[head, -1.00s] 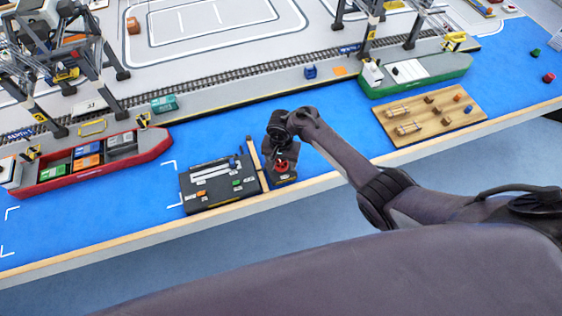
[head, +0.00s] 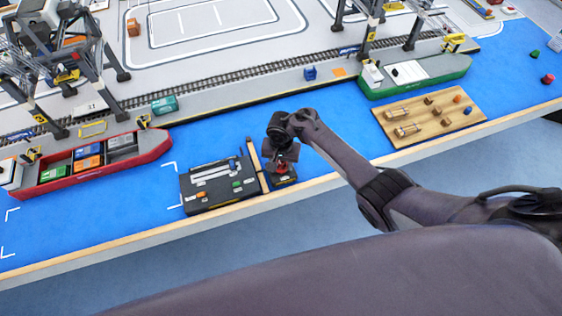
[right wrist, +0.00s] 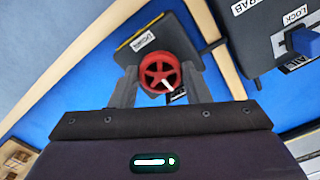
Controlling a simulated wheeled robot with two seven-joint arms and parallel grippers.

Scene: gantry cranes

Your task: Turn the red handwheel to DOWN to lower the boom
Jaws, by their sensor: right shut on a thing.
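The red handwheel (right wrist: 160,72) sits on a small dark box (right wrist: 170,35) at the table's front edge. In the right wrist view it is between the two fingers of my right gripper (right wrist: 157,82), which is shut on it. A white mark on the wheel points toward the lower right of that view. One label lies above the wheel and another, partly hidden, below it; I cannot read either surely. In the head view my right gripper (head: 282,162) is over the box and partly covers the handwheel (head: 281,169). My left gripper is not in view.
A larger dark control panel (head: 220,187) with levers stands close left of the box, with a wooden strip (head: 256,165) between. A red ship (head: 100,165), a green ship (head: 420,80) and a wooden board (head: 430,116) lie farther off. Blue surface around is mostly clear.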

